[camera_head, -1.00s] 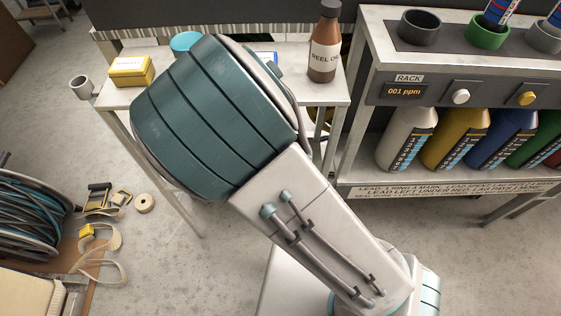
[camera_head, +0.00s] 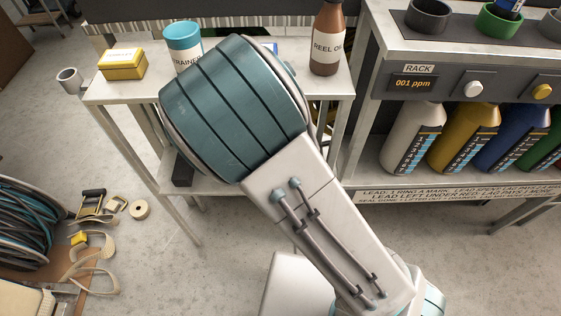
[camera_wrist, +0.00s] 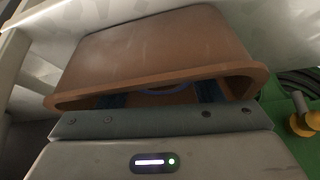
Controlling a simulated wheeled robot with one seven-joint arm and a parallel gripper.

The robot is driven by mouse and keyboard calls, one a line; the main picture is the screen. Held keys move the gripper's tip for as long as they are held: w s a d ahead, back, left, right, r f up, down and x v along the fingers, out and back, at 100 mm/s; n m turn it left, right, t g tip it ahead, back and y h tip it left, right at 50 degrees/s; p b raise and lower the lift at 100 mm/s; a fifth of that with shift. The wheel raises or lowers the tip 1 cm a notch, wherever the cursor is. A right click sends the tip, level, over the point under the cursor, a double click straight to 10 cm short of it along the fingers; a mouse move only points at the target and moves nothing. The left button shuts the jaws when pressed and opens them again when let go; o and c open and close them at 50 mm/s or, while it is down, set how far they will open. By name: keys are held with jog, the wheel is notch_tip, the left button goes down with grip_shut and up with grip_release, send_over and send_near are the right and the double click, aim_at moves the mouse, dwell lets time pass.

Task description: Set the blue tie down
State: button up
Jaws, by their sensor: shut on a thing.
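In the wrist view, a thin blue arc, which I take to be the blue tie (camera_wrist: 170,90), shows between my two dark fingers. My gripper (camera_wrist: 162,93) is shut on it. The fingers and most of the tie are hidden by the rim of a brown, tray-like thing (camera_wrist: 150,45) that spans the wrist view just beyond the gripper's body. I cannot tell whether the tie touches it. In the head view my teal and white arm covers the middle, so the gripper and tie are hidden there.
A bench (camera_head: 112,92) holds a yellow box (camera_head: 122,63), a strainer jar (camera_head: 184,45) and a reel oil bottle (camera_head: 327,38). A rack (camera_head: 375,60) with several coloured bottles stands right. A hose reel (camera_head: 35,220) and loose straps (camera_head: 95,262) lie at left.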

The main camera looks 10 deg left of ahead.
jog(key=shift+f, duration=0.15)
jog(key=o, duration=1)
jog(key=shift+r, duration=0.25)
jog(key=p+v, duration=0.7)
jog(key=v, duration=0.4)
jog(key=shift+s+r, duration=0.25)
jog(key=shift+r, duration=0.1)
